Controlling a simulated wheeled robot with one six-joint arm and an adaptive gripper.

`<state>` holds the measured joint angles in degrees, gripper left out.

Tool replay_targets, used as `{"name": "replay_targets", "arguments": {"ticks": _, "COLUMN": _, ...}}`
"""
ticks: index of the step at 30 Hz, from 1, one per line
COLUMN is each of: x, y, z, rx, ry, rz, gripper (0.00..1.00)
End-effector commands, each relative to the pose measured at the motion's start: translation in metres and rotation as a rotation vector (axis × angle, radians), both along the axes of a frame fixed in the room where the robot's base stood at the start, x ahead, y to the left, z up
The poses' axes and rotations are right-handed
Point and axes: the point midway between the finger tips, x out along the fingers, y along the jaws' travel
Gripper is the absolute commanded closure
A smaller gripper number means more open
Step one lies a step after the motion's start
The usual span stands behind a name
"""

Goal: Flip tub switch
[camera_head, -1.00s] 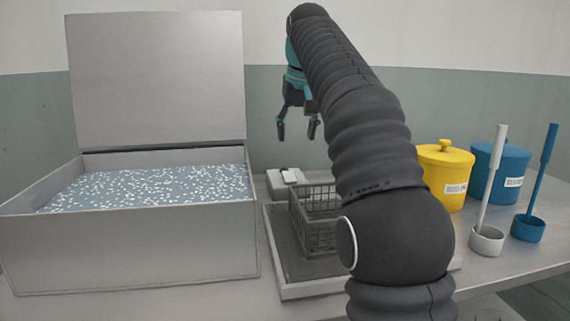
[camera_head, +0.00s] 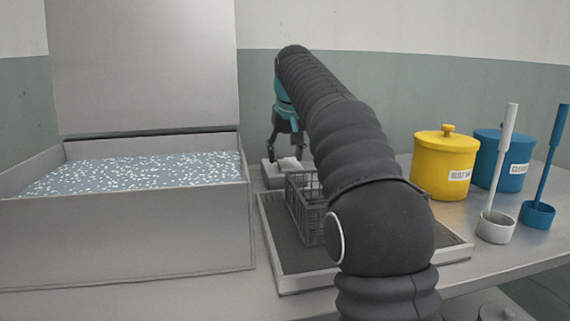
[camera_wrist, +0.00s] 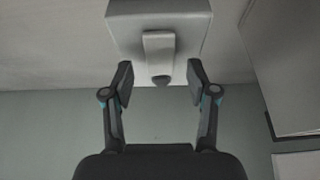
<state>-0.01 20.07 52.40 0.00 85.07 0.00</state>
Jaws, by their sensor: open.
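The tub (camera_head: 130,235) is a large grey metal tank at the left, its lid (camera_head: 140,70) standing open and its inside filled with blue liquid flecked with white. A small light switch box (camera_head: 270,178) stands on the table just right of the tub. In the wrist view the box (camera_wrist: 195,38) shows a raised pale lever (camera_wrist: 158,52) with a dark spot near its end. My gripper (camera_head: 287,158) is over the box; in the wrist view the open, empty fingers (camera_wrist: 160,82) stand on either side of the lever's end, apart from it as far as I can tell.
A wire basket (camera_head: 306,207) stands on a white-rimmed tray (camera_head: 285,283) in front of the box, partly behind my arm.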

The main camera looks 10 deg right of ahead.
Motion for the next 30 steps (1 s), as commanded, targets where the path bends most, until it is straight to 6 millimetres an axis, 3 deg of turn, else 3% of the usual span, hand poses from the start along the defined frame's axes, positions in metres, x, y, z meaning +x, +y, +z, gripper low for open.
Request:
{"name": "replay_targets", "arguments": {"ticks": 6, "x": 0.006, "y": 0.0, "z": -0.016, "rx": 0.0, "ry": 0.0, "rz": 0.0, "gripper": 0.42}}
{"name": "replay_targets", "arguments": {"ticks": 15, "x": 0.007, "y": 0.0, "z": -0.017, "rx": 0.0, "ry": -0.001, "rz": 0.0, "gripper": 0.42}}
{"name": "replay_targets", "arguments": {"ticks": 16, "x": 0.007, "y": 0.0, "z": -0.017, "rx": 0.0, "ry": -0.001, "rz": 0.0, "gripper": 0.44}}
{"name": "replay_targets", "arguments": {"ticks": 23, "x": 0.007, "y": 0.0, "z": -0.017, "rx": 0.0, "ry": -0.001, "rz": 0.0, "gripper": 1.0}}
{"name": "replay_targets", "arguments": {"ticks": 30, "x": 0.008, "y": 0.0, "z": -0.013, "rx": 0.0, "ry": 0.015, "rz": 0.0, "gripper": 1.0}}
